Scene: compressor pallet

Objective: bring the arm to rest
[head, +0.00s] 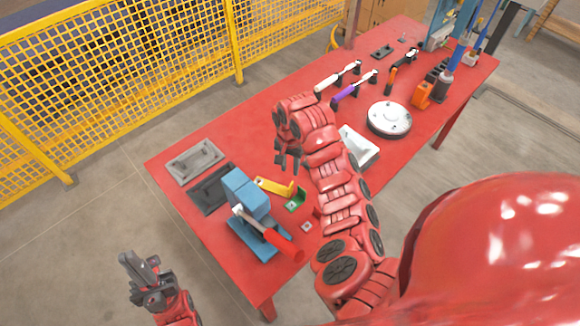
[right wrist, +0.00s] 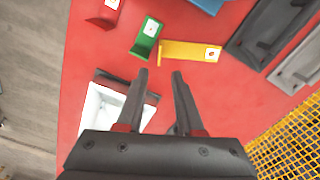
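My right arm reaches over the red table (head: 240,135) in the head view. Its gripper (head: 287,160) hangs above the table, close to the yellow bracket (head: 273,187) and green bracket (head: 296,200). The right wrist view shows that gripper (right wrist: 160,73) with its dark fingers apart and nothing between them. The white tray (right wrist: 106,101) lies partly hidden behind one finger. My left gripper (head: 143,264) is off the table's near left side, over the floor. Its fingers look apart, with nothing seen between them.
A round silver disc (head: 390,117) and several tools lie farther along. A yellow mesh fence (head: 120,80) runs behind.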

